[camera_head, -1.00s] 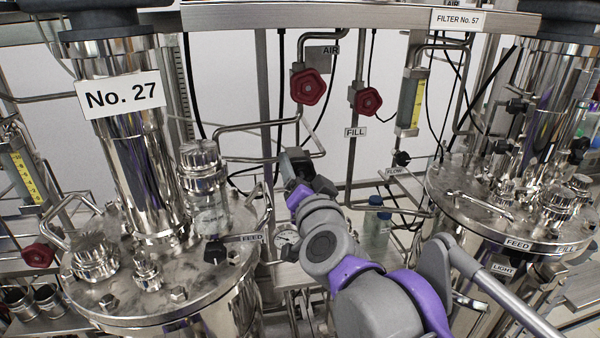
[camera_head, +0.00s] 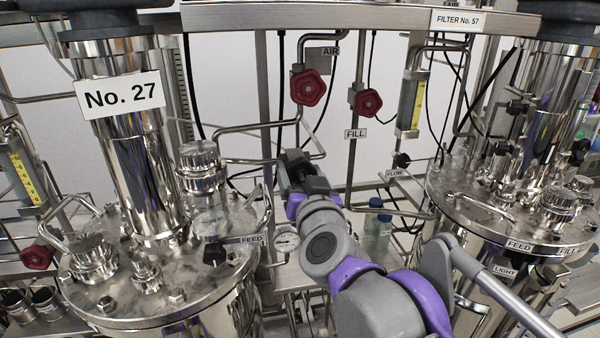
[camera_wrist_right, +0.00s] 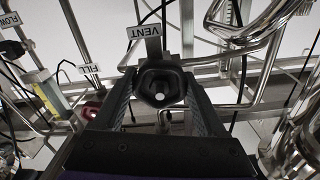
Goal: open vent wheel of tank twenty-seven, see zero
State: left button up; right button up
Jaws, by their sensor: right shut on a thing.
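Tank twenty-seven (camera_head: 150,262) is the steel vessel at left, with its No. 27 sign (camera_head: 120,95). My right gripper (camera_head: 297,160) is beside its lid, in front of the pipe frame. In the right wrist view the jaws (camera_wrist_right: 160,82) are closed around a dark knobbed vent wheel (camera_wrist_right: 160,92), below a VENT label (camera_wrist_right: 149,31). The wheel is hidden behind the gripper in the head view. A round white gauge (camera_head: 286,242) sits just below my right wrist; its needle is too small to read. My left gripper is not in view.
Red handwheels (camera_head: 308,87) (camera_head: 367,102) hang on the pipes behind, near the AIR and FILL labels. A second tank (camera_head: 480,215) stands at right. Pipes and cables crowd the space around my gripper.

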jog(key=o, duration=1.3)
jog(key=shift+s, duration=0.1)
jog(key=s, duration=0.3)
jog(key=s+d, duration=0.1)
jog(key=s, duration=0.3)
jog(key=s+d, duration=0.1)
jog(key=s, duration=0.2)
jog(key=shift+s+d, duration=0.1)
jog(key=shift+s, duration=0.15)
